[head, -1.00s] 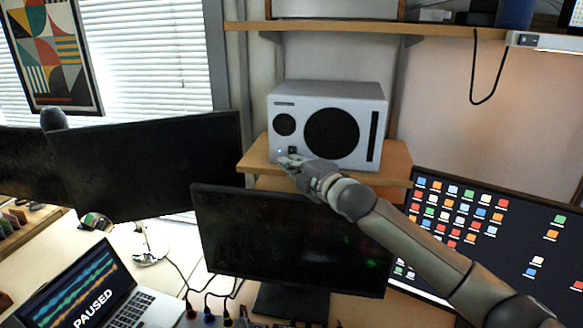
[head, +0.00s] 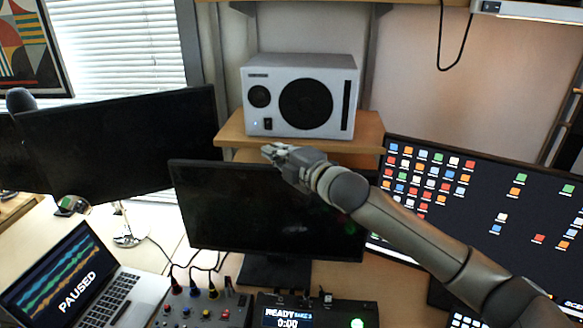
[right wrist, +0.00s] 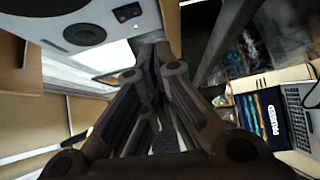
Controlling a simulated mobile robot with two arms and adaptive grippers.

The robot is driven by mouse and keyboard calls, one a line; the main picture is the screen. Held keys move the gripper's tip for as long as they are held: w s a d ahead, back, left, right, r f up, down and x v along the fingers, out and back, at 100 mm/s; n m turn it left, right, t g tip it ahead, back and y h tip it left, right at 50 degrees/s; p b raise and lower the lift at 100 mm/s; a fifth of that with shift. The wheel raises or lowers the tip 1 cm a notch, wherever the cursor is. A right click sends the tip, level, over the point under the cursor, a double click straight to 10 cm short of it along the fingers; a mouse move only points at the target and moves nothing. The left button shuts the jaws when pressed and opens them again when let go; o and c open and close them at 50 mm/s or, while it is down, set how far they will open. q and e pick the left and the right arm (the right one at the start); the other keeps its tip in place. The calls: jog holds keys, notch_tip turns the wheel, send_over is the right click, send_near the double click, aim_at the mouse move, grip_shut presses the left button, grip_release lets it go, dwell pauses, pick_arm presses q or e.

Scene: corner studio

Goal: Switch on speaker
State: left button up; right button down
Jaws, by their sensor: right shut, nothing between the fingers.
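The speaker (head: 350,75) is a pale grey box with a small and a large round black driver, standing on a wooden shelf (head: 232,140). A small black switch (head: 268,124) sits low on its front left, with a lit bluish dot (head: 255,124) beside it. The right gripper (head: 270,152) is shut and empty, just below and in front of the shelf edge, apart from the speaker. In the right wrist view the speaker (right wrist: 45,12) fills the upper left, with its switch (right wrist: 127,12) beyond the closed fingertips (right wrist: 155,52). My left gripper is not in view.
A dark monitor (head: 215,215) stands under the right gripper, with another dark monitor (head: 120,140) to the left. A laptop (head: 80,270) reads PAUSED. A knobbed mixer (head: 205,310) and a recorder reading READY (head: 290,315) sit at the front. A screen of icons (head: 470,200) is at right.

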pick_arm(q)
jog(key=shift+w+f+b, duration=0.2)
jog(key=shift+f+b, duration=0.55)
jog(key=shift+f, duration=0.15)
pick_arm(e)
jog(key=v, duration=0.6)
jog(key=shift+s+a+f, duration=0.15)
jog(key=shift+s+a, duration=0.05)
